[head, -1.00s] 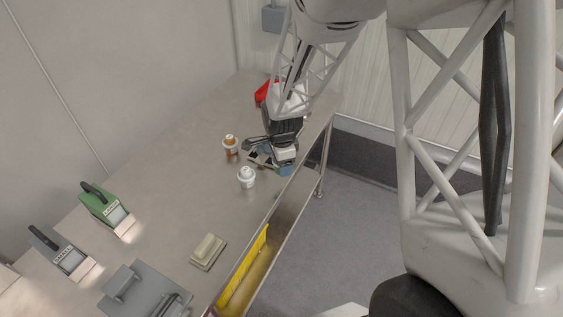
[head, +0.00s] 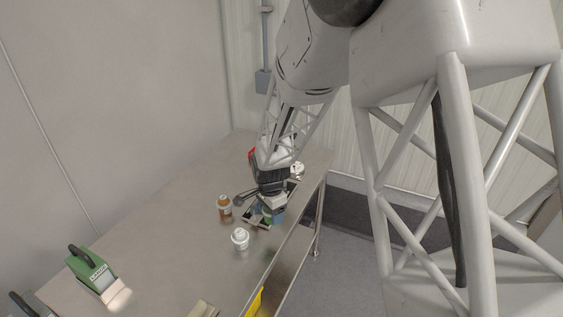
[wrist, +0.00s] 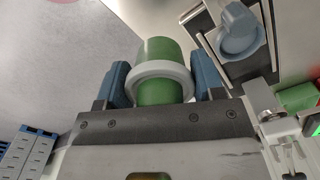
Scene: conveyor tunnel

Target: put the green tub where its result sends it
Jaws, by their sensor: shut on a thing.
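The green tub (wrist: 158,52) with a pale grey ring around it sits between the two blue fingers of my gripper (wrist: 162,78) in the wrist view. My gripper is shut on it. In the head view my gripper (head: 273,214) is low over the far right part of the metal table, near its right edge. The tub is mostly hidden there behind the wrist and fingers. Whether it touches the table I cannot tell.
A brown bottle (head: 224,208) and a white bottle (head: 240,240) stand left of and nearer than my gripper. A green device (head: 92,270) stands at the near left. A dark tray holding a blue-grey round thing (wrist: 239,30) lies beside the tub. The left middle table is clear.

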